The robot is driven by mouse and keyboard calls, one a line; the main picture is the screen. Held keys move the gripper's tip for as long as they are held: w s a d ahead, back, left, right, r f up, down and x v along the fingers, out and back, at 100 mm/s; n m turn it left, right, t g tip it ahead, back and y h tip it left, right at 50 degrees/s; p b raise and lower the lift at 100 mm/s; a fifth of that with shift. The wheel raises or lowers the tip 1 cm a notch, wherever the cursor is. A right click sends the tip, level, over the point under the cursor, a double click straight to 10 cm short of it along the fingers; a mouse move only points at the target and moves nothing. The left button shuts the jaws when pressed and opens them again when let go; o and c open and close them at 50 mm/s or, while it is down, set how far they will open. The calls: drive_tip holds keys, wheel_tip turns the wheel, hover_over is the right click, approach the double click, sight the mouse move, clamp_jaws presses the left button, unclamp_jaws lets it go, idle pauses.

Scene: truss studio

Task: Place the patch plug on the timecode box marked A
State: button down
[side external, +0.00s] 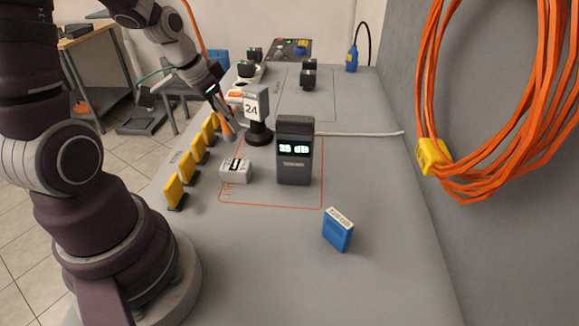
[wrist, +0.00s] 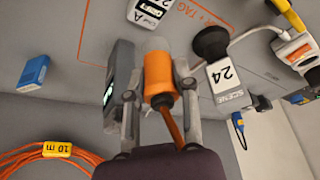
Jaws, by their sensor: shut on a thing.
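My gripper (wrist: 157,88) is shut on the orange patch plug (wrist: 160,74), between its two fingers. The plug's pale grey end sticks out past the fingertips, and its orange cable runs back toward my wrist. In the side external view my gripper (side external: 229,128) is over the left part of the table, beside the number 24 sign. A small white box (side external: 235,171) lies apart from the plug, inside the orange floor outline. In the wrist view this white box (wrist: 147,12) bears a label with what looks like an A, cut off by the frame edge.
A dark meter (side external: 294,152) with a lit display stands close to the right of the white box. The 24 sign (side external: 256,104) stands behind. Yellow pieces (side external: 174,190) line the left edge. A blue box (side external: 337,232) stands at the front right, with clear table around it.

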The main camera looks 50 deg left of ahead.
sight(227, 141)
wheel_tip(227, 141, down, 6)
drive_tip(key=shift+f, duration=0.15)
drive_tip(key=c, duration=0.9)
unclamp_jaws()
drive_tip(key=shift+o, duration=0.2)
drive_tip(key=v, duration=1.2)
drive_tip(key=s+d+r+t, duration=0.1)
drive_tip(key=d+r, duration=0.3)
drive_tip(key=d, duration=0.8)
drive_tip(key=shift+s+r, duration=0.2)
drive_tip(key=shift+s, duration=0.4)
